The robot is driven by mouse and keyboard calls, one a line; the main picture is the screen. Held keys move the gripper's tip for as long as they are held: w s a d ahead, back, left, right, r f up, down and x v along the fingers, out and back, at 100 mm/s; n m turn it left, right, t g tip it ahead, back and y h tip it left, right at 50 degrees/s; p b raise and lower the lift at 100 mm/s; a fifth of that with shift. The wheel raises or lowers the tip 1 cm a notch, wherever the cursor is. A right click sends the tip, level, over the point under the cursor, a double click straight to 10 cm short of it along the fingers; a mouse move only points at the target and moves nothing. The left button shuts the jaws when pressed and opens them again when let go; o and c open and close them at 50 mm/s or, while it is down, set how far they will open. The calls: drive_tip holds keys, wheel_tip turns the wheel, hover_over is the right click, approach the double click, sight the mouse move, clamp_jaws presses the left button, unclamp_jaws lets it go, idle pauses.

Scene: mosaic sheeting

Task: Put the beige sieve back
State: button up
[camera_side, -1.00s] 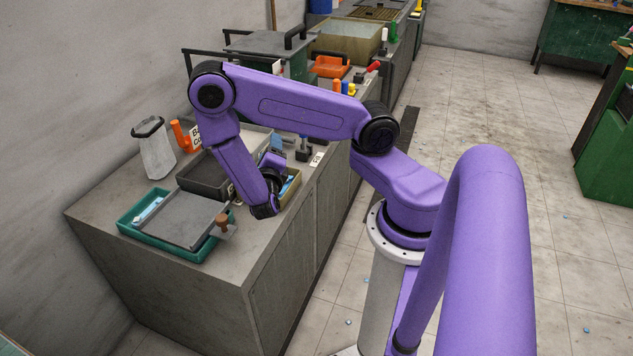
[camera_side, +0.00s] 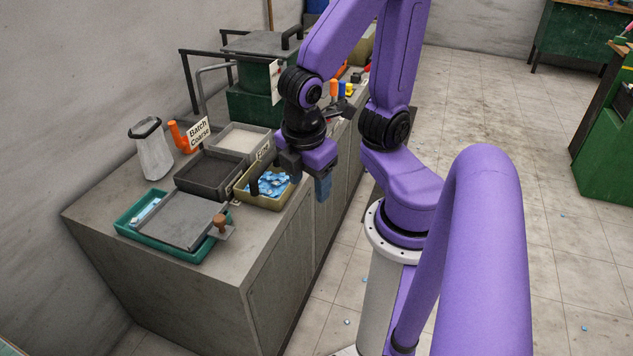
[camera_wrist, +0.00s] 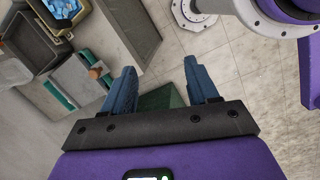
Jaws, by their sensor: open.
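A beige-yellow box-like sieve (camera_side: 243,194) holds blue chips and sits near the front edge of the counter in the side view. It also shows at the top left of the wrist view (camera_wrist: 75,12), cut off by the frame edge. I cannot tell whether it is the whole sieve or a tray under one. My gripper (camera_wrist: 160,68) is open, its two blue fingers apart with floor and a green patch visible between them. In the side view my gripper (camera_side: 312,178) is right of the sieve, over the counter's front edge, and it partly hides things behind.
A teal tray (camera_side: 165,245) under a grey lid (camera_side: 180,215) with a brown knob (camera_side: 220,222) lies at the near left.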

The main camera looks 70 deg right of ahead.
drive_tip(key=s+a+r+y, duration=0.1)
drive_tip(key=s+a+r+m+y, duration=0.1)
drive_tip(key=shift+s+a+y, duration=0.25)
drive_tip(key=shift+a+y, duration=0.05)
drive_tip(key=shift+a, duration=0.05)
idle(1.1)
